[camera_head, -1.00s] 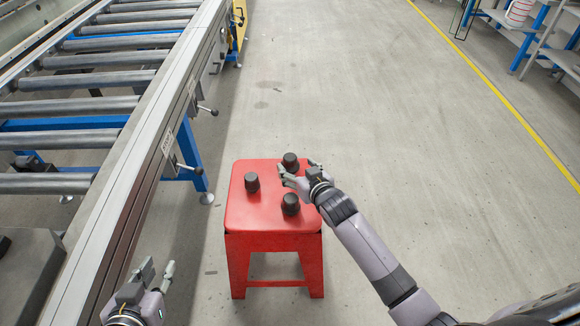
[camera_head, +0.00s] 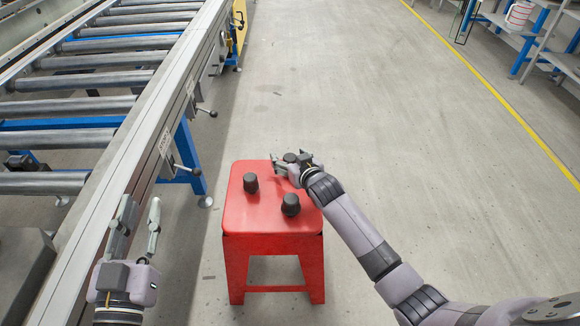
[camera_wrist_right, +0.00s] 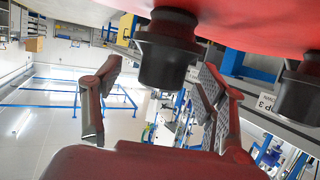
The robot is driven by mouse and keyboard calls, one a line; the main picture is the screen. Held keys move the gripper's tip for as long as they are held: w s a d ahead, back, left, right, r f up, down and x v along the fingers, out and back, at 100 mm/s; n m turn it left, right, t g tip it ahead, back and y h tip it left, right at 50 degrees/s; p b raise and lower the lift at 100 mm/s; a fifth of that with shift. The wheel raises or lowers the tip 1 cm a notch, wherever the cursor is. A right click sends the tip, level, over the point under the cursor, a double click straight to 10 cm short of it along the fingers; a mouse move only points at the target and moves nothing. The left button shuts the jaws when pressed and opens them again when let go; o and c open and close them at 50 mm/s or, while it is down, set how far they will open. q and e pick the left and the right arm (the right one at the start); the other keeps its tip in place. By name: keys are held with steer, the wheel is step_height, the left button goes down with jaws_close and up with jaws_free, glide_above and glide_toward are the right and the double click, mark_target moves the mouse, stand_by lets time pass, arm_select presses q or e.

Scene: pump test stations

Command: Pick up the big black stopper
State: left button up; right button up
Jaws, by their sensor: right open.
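Three black stoppers stand upright on a red stool. The far stopper (camera_head: 290,157) is partly hidden by my right gripper (camera_head: 291,164), which reaches in from the right with its fingers apart around it. In the right wrist view this stopper (camera_wrist_right: 168,50) shows between the two open fingers (camera_wrist_right: 157,98), with a gap on each side. The left stopper (camera_head: 250,183) looks slimmer, and the near stopper (camera_head: 291,204) looks wide. I cannot tell surely which is biggest. My left gripper (camera_head: 140,212) is open and empty, low at the left and away from the stool.
The red stool (camera_head: 262,219) stands alone on the grey floor. A roller conveyor (camera_head: 150,130) with a metal side rail and protruding handles runs along the left. Another stopper (camera_wrist_right: 303,95) shows at the right edge of the wrist view. The floor right of the stool is clear.

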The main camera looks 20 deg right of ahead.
steer(key=c, duration=1.1)
steer(key=shift+c, duration=0.2)
